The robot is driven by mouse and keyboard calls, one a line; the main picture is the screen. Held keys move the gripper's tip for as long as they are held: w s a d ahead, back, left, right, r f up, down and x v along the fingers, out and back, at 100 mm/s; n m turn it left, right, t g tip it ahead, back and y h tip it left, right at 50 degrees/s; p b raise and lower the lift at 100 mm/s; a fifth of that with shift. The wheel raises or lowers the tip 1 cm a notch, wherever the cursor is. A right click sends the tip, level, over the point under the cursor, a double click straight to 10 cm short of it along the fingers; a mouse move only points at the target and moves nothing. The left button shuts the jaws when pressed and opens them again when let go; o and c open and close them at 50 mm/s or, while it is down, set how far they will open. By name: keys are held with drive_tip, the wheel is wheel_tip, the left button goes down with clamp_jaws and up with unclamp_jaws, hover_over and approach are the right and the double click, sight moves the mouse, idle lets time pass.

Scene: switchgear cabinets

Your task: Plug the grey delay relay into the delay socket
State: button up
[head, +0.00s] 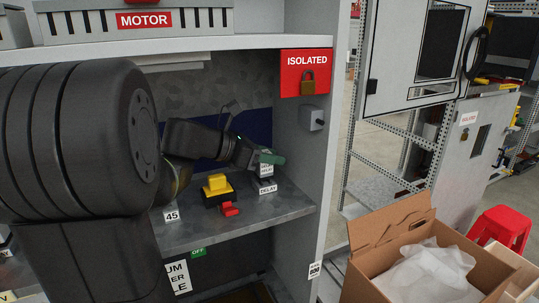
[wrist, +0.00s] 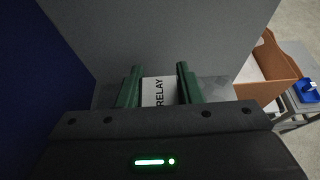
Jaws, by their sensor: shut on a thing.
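My gripper (head: 270,158) has green fingers and is shut on the grey delay relay (head: 266,170) above the shelf. In the wrist view, my gripper (wrist: 159,80) has a finger on each side of the relay (wrist: 158,92), whose white label reads RELAY. The delay socket (head: 267,188), with a DELAY label, is directly below the relay at the right of the shelf. The relay's lower end is close to the socket. I cannot tell whether they touch or how far the relay is in. The wrist view does not show the socket clearly.
A yellow block on a black base (head: 217,190) and a small red piece (head: 230,209) stand left of the socket. The cabinet side wall (head: 315,150), with a grey box (head: 313,119), is close on the right. A cardboard box (head: 395,245) stands outside the cabinet.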

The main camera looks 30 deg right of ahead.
drive_tip(key=shift+f+b, duration=0.3)
drive_tip(key=shift+f, duration=0.3)
drive_tip(key=o, duration=1.1)
drive_tip(key=p+v, duration=0.4)
drive_tip(key=v, duration=0.9)
drive_tip(key=shift+w+a+r, duration=0.1)
drive_tip(key=shift+a+r, duration=0.1)
drive_tip(key=shift+a, duration=0.15)
drive_tip(key=b+x, duration=0.4)
drive_tip(key=x, duration=0.9)
drive_tip(key=shift+d+f, duration=0.25)
drive_tip(key=shift+d, duration=0.1)
drive_tip(key=shift+r, duration=0.3)
